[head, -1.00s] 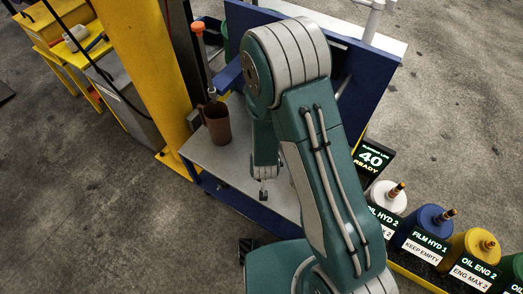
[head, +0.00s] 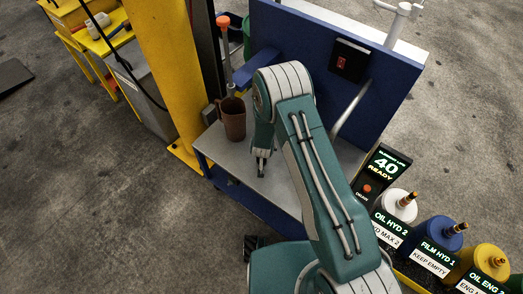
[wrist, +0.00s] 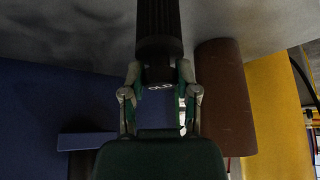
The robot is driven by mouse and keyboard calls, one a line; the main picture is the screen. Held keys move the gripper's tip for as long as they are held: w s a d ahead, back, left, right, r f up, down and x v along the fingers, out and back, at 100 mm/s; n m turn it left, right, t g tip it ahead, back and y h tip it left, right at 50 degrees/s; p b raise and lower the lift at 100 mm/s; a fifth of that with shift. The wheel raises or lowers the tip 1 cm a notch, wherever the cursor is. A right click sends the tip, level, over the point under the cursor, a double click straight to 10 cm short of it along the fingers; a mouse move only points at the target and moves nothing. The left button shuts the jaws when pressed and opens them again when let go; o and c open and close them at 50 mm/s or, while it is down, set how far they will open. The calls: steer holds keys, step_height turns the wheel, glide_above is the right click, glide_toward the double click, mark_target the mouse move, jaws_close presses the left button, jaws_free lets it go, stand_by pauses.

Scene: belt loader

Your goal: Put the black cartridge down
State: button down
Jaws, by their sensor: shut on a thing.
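The black cartridge (wrist: 158,25) is a dark ribbed cylinder with a smoother end marked "OLD". My gripper (wrist: 160,75) is shut on that end, one finger on each side, in the wrist view. In the head view my gripper (head: 262,160) points down over the grey bench top (head: 230,155), right of the brown jug. Only a small dark tip shows below it there. I cannot tell whether the cartridge touches the bench top.
The brown jug (head: 232,118) stands close by on the bench; it also shows in the wrist view (wrist: 224,95). A blue panel (head: 300,55) with a red switch (head: 341,62) rises behind. A yellow post (head: 165,70) stands left. Labelled bottles (head: 438,235) line the right.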

steer(key=shift+f, duration=0.5)
steer(key=shift+d, duration=0.2)
steer(key=shift+c, duration=1.8)
jaws_free()
steer(key=shift+a+f, duration=0.1)
steer(key=v, duration=1.2)
